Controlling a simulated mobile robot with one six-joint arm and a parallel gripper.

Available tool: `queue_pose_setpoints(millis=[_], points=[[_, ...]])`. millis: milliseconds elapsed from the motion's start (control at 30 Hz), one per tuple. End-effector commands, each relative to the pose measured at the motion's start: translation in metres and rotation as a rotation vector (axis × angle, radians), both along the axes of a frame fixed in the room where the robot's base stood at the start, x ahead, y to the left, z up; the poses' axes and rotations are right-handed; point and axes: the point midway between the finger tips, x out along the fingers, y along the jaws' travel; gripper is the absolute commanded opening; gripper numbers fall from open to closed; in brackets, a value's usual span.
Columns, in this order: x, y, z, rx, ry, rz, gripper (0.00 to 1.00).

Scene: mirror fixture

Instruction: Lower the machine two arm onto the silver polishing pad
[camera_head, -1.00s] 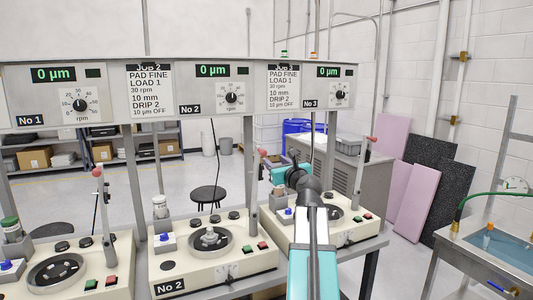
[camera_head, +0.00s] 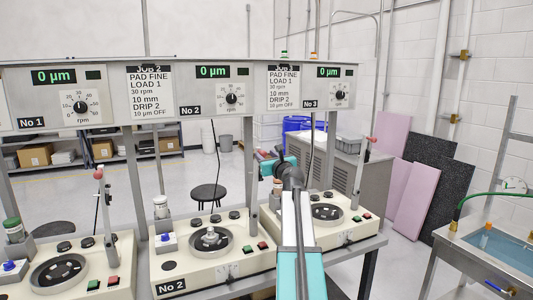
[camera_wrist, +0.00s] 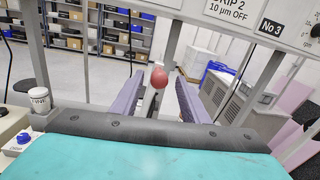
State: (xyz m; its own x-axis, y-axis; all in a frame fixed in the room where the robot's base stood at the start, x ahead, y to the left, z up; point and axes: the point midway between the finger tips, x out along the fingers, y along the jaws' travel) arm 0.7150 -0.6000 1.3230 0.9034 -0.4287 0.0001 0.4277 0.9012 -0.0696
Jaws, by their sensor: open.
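Machine two, labelled No 2 (camera_head: 171,286), stands in the middle of the bench. Its silver polishing pad (camera_head: 211,238) is a small pale piece at the centre of a dark round plate. In the wrist view, a red ball knob (camera_wrist: 158,77) tops a thin upright lever and shows between my gripper's two purple fingers (camera_wrist: 157,98). It looks like the end of the machine two arm, which stands raised. My gripper is open, with a gap on both sides of the knob. In the head view, my teal gripper (camera_head: 272,168) is at machine two's right side and partly hides the lever.
Machine No 1 (camera_head: 70,270) is at left and machine No 3 (camera_head: 320,232) at right, both with raised levers with red knobs. Upright posts (camera_head: 249,165) and the overhead display panel (camera_head: 200,92) frame the space. A sink (camera_head: 505,255) stands at far right.

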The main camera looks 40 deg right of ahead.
Motion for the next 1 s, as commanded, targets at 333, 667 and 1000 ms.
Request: queue_pose_setpoints(millis=[333,667,1000], points=[[0.023,-0.012,0.0,0.0,0.0,-0.001,0.41],[0.025,-0.013,0.0,0.0,0.0,-0.001,0.41],[0.025,-0.013,0.0,0.0,0.0,-0.002,0.0]])
